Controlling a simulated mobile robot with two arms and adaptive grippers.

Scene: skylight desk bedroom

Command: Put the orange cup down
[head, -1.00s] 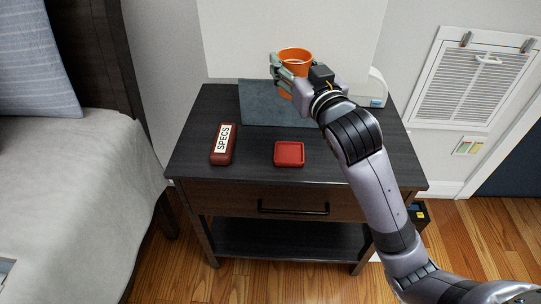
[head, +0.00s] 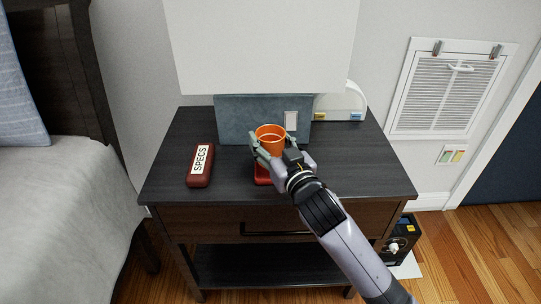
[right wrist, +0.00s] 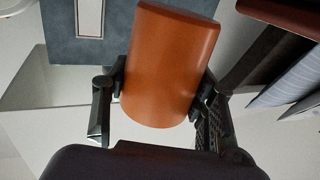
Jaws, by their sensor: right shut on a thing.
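The orange cup (head: 270,132) is upright, mouth up, in my right gripper (head: 268,150). The right fingers are shut on its sides. In the right wrist view the cup (right wrist: 168,65) sits between the two finger pads, and its body fills the gap. A small red square tray (head: 262,177) lies on the nightstand, just below the cup in the picture and partly hidden by the gripper. The gap between cup bottom and tray is hidden, so I cannot tell whether they touch. My left gripper is not in view.
The dark nightstand top (head: 355,175) has a red-brown case labelled SPECS (head: 200,166) at left. A grey-blue panel (head: 235,115) is behind the cup. The right part of the top is clear.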

